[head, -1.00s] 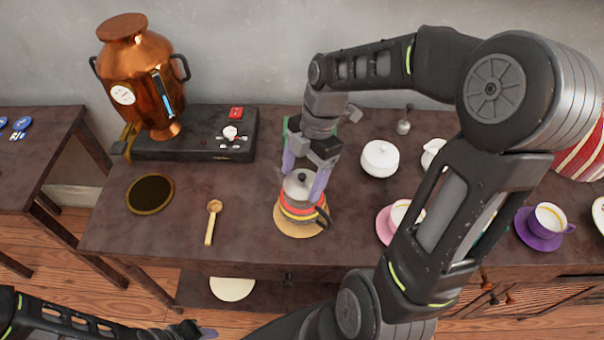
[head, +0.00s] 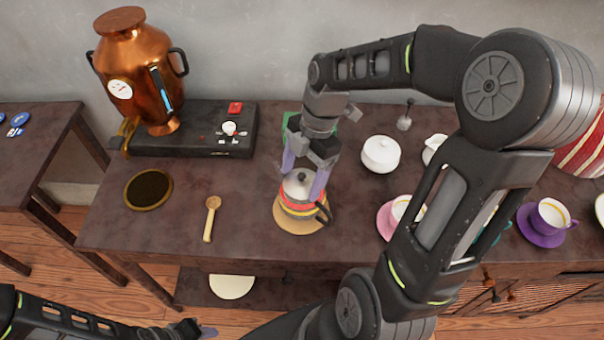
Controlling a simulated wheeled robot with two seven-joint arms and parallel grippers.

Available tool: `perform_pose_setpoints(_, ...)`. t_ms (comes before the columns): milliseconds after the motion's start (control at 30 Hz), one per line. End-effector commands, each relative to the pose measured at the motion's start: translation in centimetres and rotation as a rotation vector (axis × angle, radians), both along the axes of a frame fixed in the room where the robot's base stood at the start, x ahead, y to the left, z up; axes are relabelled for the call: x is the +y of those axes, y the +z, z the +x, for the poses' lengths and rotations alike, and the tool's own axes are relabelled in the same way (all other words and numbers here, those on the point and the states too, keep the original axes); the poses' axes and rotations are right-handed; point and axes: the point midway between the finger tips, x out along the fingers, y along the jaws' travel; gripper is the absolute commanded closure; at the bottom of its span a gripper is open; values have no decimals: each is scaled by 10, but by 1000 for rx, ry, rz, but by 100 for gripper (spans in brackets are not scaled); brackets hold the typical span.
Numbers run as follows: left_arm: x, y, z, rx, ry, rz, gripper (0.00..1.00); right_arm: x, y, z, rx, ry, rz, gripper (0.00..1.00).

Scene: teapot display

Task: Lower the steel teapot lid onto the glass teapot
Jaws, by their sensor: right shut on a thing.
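The steel teapot lid (head: 297,188) is a grey dome with a dark knob. It sits at the top of the glass teapot (head: 303,209), which has red and yellow bands and a dark handle at its right. I cannot tell whether the lid touches the rim. The teapot stands on a round tan mat (head: 290,226). My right gripper (head: 303,178) comes down from above, its purple fingers on both sides of the lid, shut on it. My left gripper (head: 205,332) is low at the bottom edge, away from the table; its jaws are unclear.
A copper urn (head: 146,85) and a black base unit (head: 200,142) stand at the back left. A wooden spoon (head: 211,220) lies left of the teapot. My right arm covers part of the cups at right.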

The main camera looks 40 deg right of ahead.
Motion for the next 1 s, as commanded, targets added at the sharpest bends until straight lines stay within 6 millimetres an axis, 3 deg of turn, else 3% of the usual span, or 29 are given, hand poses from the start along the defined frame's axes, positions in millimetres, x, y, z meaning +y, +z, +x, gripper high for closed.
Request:
perform_pose_setpoints(767, 0, -5, 0, 0, 0, 0, 68, 0, -6, 0, 0, 0, 0, 69)
perform_pose_setpoints(800, 0, -5, 0, 0, 0, 0, 68, 0, -6, 0, 0, 0, 0, 24)
perform_pose_setpoints(1000, 0, -5, 0, 0, 0, 0, 68, 0, -6, 0, 0, 0, 0, 8)
